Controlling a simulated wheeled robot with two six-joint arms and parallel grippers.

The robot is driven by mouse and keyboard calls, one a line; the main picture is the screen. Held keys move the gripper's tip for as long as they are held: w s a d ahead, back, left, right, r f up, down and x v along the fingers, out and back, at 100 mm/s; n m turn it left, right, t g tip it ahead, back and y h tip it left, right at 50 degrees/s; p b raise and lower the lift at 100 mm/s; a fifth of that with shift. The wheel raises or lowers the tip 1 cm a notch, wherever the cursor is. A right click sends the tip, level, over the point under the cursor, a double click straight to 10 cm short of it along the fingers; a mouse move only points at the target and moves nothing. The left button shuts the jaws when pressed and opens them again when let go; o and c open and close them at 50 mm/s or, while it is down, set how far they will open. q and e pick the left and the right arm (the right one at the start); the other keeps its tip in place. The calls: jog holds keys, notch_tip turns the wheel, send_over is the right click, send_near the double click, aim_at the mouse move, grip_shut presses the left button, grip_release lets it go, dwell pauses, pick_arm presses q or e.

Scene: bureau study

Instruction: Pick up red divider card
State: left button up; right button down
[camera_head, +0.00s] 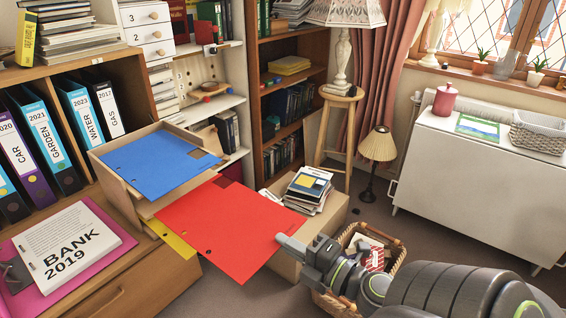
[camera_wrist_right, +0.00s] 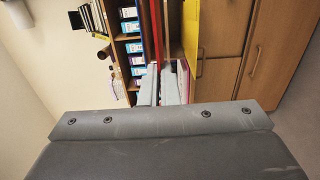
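The red divider card (camera_head: 225,228) sticks far out over the front of a wooden letter tray (camera_head: 120,185), its far end at the tray's lower level under the blue card (camera_head: 160,163). My right gripper (camera_head: 285,242) is at the card's right corner and is shut on it. In the right wrist view the red card (camera_wrist_right: 154,50) shows edge-on as a thin strip running to between the fingers (camera_wrist_right: 157,92). My left gripper is not in view.
A yellow card (camera_head: 172,238) pokes out below the red one. A box with magazines (camera_head: 308,188) and a wicker basket (camera_head: 345,300) stand close to my right gripper.

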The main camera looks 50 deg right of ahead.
pick_arm(q)
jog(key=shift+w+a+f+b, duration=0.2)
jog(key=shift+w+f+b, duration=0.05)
jog(key=shift+b, duration=0.1)
pick_arm(e)
jog(key=shift+s+r, duration=0.15)
jog(key=shift+s, duration=1.55)
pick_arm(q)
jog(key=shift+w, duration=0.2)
